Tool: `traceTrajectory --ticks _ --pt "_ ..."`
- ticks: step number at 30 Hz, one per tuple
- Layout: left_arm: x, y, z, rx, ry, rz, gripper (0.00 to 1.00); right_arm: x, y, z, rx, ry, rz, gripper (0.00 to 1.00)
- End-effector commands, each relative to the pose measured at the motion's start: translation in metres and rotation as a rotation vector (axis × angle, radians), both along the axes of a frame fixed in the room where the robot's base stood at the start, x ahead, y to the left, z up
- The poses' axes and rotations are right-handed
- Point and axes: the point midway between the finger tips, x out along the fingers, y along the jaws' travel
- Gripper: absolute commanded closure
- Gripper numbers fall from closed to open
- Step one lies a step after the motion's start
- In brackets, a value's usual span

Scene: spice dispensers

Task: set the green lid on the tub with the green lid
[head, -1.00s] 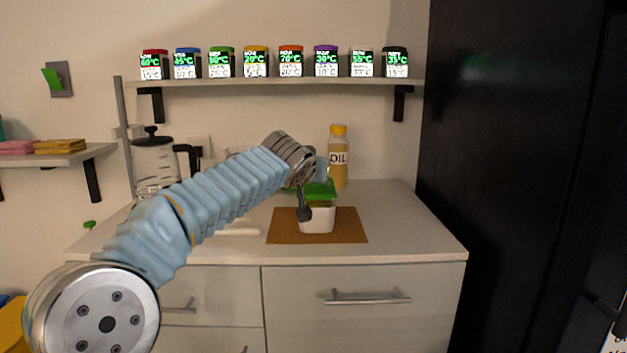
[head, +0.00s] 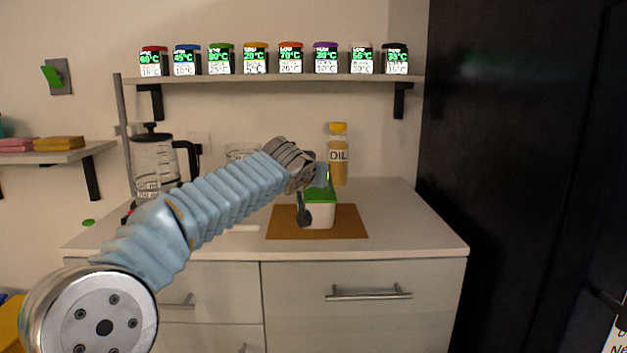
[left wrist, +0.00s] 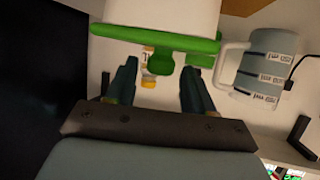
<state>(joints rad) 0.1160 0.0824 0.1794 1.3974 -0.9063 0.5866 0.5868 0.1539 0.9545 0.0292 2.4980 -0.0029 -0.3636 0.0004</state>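The white tub (head: 318,215) stands on the brown mat (head: 350,222) on the counter. The green lid (head: 318,194) lies across the top of the tub, and in the left wrist view the lid (left wrist: 150,38) meets the white tub (left wrist: 165,12) along its rim. A green grip (left wrist: 160,63) sticks out from the lid. My left gripper (left wrist: 160,88) is at the lid, its two dark fingers apart on either side of the grip, with visible gaps. In the head view my wrist hides part of the lid and tub. My right gripper is out of view.
An oil bottle (head: 338,155) stands behind the tub. A glass press (head: 153,165) stands at the back left, and a mug with a scale (left wrist: 265,65) is beside the tub. Several spice dispensers line the shelf (head: 275,78). A tall black cabinet (head: 500,150) bounds the right.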

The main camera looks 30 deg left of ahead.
Motion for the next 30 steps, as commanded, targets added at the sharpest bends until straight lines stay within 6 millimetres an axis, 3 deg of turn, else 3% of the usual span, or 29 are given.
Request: traceTrajectory --ticks 8,15,18,24,30 --pt "0.0 0.0 0.0 0.0 0.0 0.0 0.43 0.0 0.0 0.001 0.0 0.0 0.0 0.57" --pt "-0.003 -0.001 0.018 0.0 0.0 0.0 0.43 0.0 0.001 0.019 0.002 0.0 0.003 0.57" --pt "-0.027 -0.008 0.021 0.0 -0.004 -0.001 0.43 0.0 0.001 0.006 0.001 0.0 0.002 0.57" --pt "-0.07 -0.021 0.041 0.0 -0.004 -0.001 0.43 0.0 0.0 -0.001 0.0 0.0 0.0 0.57" --pt "-0.098 -0.029 0.054 0.001 -0.002 0.0 0.43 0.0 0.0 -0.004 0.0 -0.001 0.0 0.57"
